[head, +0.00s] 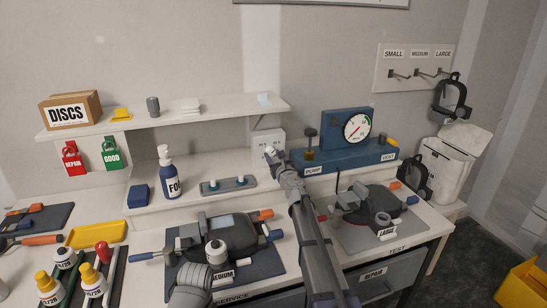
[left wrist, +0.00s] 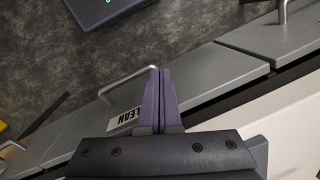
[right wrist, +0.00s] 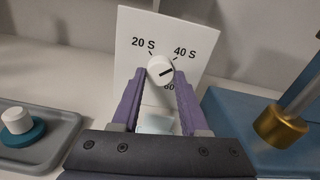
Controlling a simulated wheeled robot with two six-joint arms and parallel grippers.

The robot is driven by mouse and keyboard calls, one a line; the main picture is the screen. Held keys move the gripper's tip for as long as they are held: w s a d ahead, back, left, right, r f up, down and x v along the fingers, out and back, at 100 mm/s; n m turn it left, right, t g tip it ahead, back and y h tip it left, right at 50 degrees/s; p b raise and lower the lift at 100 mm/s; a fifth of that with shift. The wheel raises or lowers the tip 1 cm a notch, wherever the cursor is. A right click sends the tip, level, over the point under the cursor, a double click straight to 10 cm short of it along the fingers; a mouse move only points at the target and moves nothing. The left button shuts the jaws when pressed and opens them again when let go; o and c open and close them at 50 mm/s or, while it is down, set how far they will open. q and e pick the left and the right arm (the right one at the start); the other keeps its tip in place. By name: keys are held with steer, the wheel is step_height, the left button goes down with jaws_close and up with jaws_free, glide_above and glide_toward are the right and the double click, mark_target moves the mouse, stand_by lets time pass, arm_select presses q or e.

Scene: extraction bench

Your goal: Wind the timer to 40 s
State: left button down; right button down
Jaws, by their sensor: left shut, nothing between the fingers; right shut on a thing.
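The timer is a white panel (right wrist: 205,45) marked 20 S, 40 S and a partly hidden 60, with a round white knob (right wrist: 160,69). The knob's dark line slants up and right, roughly towards the 40 S tick. My right gripper (right wrist: 160,78) has its purple fingers on either side of the knob and is shut on it. In the head view the timer (head: 274,136) stands under the shelf's right end, with my right gripper (head: 272,153) at its front. My left gripper (left wrist: 160,72) is shut and empty, above the floor by the drawer fronts.
Right of the timer is the blue pump unit (head: 345,157) with a gauge and a brass post (right wrist: 281,126). Left of it is a grey tray (head: 228,186) with white-and-teal pieces. The wall shelf (head: 200,119) hangs above. Masks lie on the bench in front.

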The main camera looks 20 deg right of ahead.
stand_by(0.4)
steer(key=shift+s, duration=0.1)
steer(key=shift+c, duration=2.1)
jaws_free()
steer(key=shift+s+d, duration=0.1)
steer(key=shift+s, duration=3.75)
